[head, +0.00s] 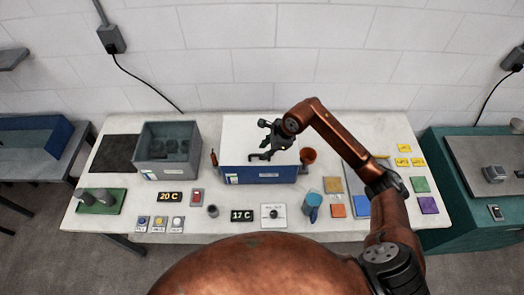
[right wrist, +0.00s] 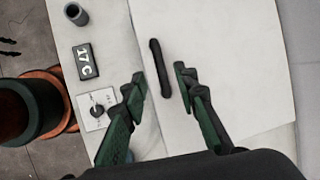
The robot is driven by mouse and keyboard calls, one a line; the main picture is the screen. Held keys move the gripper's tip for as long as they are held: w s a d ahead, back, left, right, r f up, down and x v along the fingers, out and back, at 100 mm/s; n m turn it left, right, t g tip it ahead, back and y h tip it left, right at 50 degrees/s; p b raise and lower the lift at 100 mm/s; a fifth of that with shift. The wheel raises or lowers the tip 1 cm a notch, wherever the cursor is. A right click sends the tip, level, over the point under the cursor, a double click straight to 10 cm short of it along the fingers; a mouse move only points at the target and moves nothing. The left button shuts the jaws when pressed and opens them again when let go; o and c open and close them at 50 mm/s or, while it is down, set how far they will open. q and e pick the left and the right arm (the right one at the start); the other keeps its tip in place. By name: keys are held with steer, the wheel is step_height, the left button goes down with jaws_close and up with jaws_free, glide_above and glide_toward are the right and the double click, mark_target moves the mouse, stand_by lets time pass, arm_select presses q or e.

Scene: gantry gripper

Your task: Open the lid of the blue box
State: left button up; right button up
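The blue box (head: 290,174) stands at the middle of the white table, with its blue front facing me. Its white lid (head: 238,132) lies flat and closed on top; the lid also fills much of the right wrist view (right wrist: 215,35). A black bar handle (right wrist: 158,68) sits on the lid near one edge. My right gripper (head: 267,146) is over the lid. In the right wrist view the gripper (right wrist: 160,88) is open, with its green-and-black fingers on either side of the handle and a gap to each. I cannot tell how high the fingertips are. My left gripper is not in view.
A grey open bin (head: 150,167) with dark items stands left of the box. A brown cup (head: 308,157) is close to its right side, a small brown bottle (head: 213,158) to its left. Signs, buttons, a dial plate (head: 273,217) and a blue mug (head: 312,206) lie in front.

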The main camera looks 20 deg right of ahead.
steer(key=shift+x, duration=1.15)
steer(key=shift+w+f, duration=0.15)
steer(key=shift+f, duration=0.15)
jaws_close()
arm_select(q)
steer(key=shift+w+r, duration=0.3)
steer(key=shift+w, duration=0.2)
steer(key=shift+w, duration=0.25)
